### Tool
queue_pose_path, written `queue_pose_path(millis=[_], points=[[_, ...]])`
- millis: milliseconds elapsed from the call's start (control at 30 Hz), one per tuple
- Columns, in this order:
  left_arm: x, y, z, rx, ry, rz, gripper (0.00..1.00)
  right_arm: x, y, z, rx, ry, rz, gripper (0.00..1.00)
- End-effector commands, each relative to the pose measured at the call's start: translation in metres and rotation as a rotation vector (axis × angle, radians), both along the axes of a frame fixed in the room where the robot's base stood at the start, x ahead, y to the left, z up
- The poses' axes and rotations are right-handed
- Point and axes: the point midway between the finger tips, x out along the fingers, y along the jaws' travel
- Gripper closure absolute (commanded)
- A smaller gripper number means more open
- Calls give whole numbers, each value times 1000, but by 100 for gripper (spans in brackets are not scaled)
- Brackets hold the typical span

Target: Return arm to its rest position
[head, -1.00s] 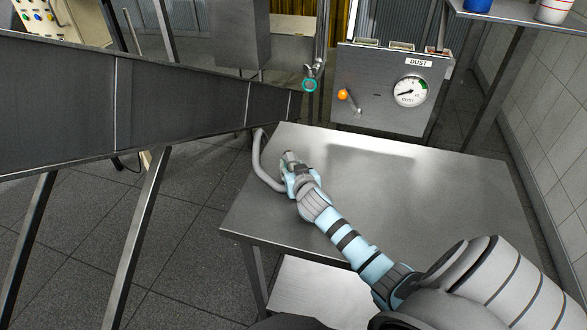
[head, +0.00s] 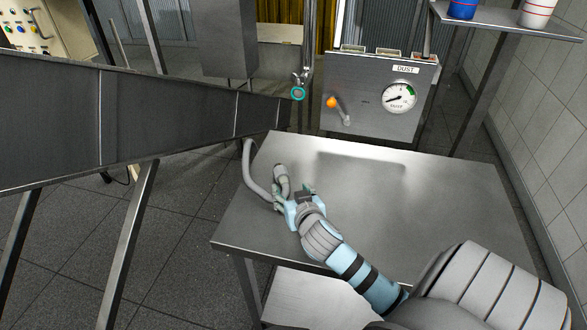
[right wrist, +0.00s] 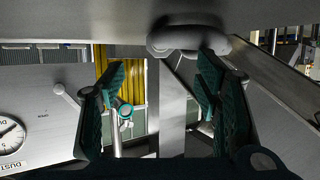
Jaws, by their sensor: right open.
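My right arm reaches over the steel table from the lower right in the head view. My right gripper (head: 291,192) is open above the left part of the tabletop. My left gripper is not in view.
The steel table (head: 400,200) is otherwise bare. A grey dust panel (head: 365,105) with a gauge (head: 399,97) and an orange-knobbed lever (head: 332,102) stands behind it. A dark chute (head: 150,115) slopes in from the left. A tiled wall closes the right side.

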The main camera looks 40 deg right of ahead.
Motion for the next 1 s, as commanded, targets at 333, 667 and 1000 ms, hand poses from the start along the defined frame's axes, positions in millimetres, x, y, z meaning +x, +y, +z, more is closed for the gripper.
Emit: queue_pose_path(millis=[333,667,1000], points=[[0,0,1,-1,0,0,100,-23,12,17,-7,-10,3,42],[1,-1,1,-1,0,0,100,-23,12,17,-7,-12,4,42],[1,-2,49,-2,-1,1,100,-22,12,66,-8,-13,4,42]])
